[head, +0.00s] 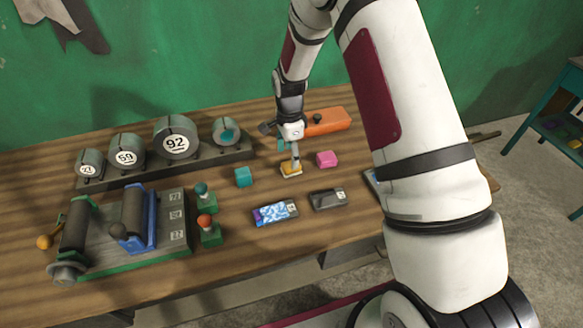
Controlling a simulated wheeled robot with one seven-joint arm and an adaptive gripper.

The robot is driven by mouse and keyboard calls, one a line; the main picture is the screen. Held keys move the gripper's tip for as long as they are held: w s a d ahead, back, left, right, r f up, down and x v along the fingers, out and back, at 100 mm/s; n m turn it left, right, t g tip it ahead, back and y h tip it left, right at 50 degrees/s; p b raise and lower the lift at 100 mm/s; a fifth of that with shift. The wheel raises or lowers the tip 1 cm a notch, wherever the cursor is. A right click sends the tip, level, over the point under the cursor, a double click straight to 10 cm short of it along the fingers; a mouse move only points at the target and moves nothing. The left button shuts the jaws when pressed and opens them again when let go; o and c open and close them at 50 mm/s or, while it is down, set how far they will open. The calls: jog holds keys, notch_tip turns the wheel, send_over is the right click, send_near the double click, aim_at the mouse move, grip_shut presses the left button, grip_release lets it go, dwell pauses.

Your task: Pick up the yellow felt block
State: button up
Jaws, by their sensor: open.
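The yellow felt block (290,171) lies on the wooden table, between a teal block and a pink block. My gripper (295,164) is open and directly over the yellow block, its fingers reaching down to it. A finger covers part of the block's top and back. I cannot tell whether the fingers touch it.
A teal block (243,177) is to the left and a pink block (327,158) to the right. An orange case (328,121) lies behind. Numbered rollers (176,138) and a roller machine (125,235) fill the left.

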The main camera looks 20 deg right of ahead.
aim_at(285, 168)
jog(key=f, duration=0.2)
jog(key=f+p, duration=0.1)
jog(key=shift+s+d+f, duration=0.2)
jog(key=shift+f, duration=0.2)
jog(key=shift+w+f, duration=0.1)
jog(key=shift+f, duration=0.55)
jog(key=shift+c, duration=0.2)
jog(key=c, duration=1.2)
